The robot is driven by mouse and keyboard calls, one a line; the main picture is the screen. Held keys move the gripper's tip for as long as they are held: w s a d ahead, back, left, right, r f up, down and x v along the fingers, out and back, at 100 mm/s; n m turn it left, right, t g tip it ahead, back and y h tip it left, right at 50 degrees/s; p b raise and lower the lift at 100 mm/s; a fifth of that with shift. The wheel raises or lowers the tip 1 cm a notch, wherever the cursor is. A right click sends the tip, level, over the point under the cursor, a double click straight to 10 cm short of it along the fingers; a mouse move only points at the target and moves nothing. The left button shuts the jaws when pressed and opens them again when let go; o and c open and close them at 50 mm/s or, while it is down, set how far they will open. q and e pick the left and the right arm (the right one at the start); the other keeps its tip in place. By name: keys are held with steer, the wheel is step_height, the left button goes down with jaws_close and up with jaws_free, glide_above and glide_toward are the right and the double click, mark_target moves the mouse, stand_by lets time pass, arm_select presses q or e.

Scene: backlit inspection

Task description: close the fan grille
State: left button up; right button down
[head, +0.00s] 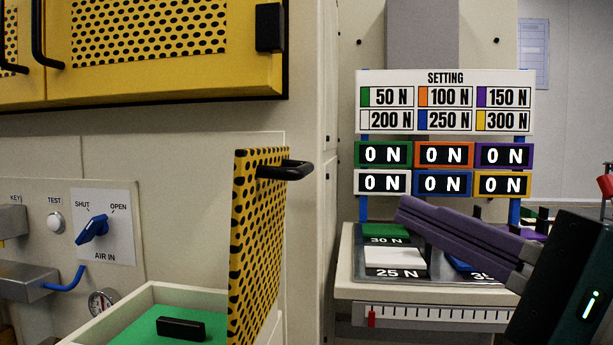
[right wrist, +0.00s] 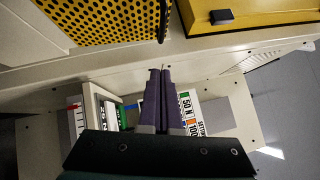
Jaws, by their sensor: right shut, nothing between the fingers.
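The fan grille (head: 256,235) is a yellow panel with black holes. A yellow perforated panel, seemingly the same grille (right wrist: 110,22), fills the top left of the right wrist view. My right gripper (head: 402,212) has purple fingers pressed together, empty. It is to the right of the grille and apart from it; its fingers also show in the right wrist view (right wrist: 160,72). My left gripper is out of view.
A yellow perforated cabinet (head: 150,92) hangs above. A drawer with a green bottom (head: 140,325) and a black block (head: 181,328) is at the grille's left. A valve panel (head: 104,222) is farther left. The setting board (head: 445,76) and weight tray (head: 430,288) are around my right gripper.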

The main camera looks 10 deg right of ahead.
mark_target(311, 171)
steer(key=w+a+r+p, duration=0.1)
steer(key=w+a+r, duration=0.1)
steer(key=w+a, duration=0.4)
steer(key=shift+a, duration=0.25)
steer(key=shift+r, duration=0.15)
